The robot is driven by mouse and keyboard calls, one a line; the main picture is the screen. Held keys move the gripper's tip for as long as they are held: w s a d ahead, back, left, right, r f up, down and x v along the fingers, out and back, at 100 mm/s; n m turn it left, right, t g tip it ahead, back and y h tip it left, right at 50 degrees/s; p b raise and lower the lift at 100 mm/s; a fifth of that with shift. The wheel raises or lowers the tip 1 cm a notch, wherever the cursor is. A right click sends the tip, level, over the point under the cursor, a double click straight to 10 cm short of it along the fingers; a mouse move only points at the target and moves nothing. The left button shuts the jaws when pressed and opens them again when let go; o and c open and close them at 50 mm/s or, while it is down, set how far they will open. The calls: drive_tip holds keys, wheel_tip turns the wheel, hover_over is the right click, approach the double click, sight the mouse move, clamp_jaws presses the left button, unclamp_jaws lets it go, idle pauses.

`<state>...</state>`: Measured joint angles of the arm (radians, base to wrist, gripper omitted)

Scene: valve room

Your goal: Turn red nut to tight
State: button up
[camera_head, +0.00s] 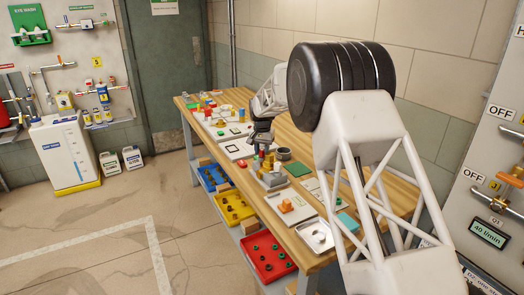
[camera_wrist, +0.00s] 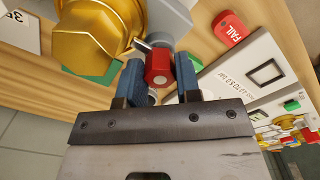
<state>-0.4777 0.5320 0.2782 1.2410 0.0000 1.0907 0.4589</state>
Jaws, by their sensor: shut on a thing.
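The red nut (camera_wrist: 159,66) sits between the two blue fingers of my gripper (camera_wrist: 160,78) in the wrist view. The fingers are shut on its sides. The nut is on a grey fitting (camera_wrist: 168,18), beside a large brass-coloured part (camera_wrist: 98,32). A short metal bar or pin shows just left of the nut's top. In the head view my gripper (camera_head: 262,137) points down over the workbench at this fitting, and the nut is too small there to read its angle. No tightness mark can be read.
The wooden workbench (camera_head: 398,172) carries several trays and small parts around the fitting. A red FAIL block (camera_wrist: 228,30) and a white panel (camera_wrist: 258,68) lie to the right in the wrist view. Blue, yellow and red bins (camera_head: 268,272) stand on the shelf below.

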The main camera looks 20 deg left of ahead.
sight(262, 150)
idle(0.3)
drive_tip(key=o, duration=0.9)
drive_tip(key=shift+r, duration=0.15)
drive_tip(key=shift+r, duration=3.8)
drive_tip(key=shift+d, duration=0.1)
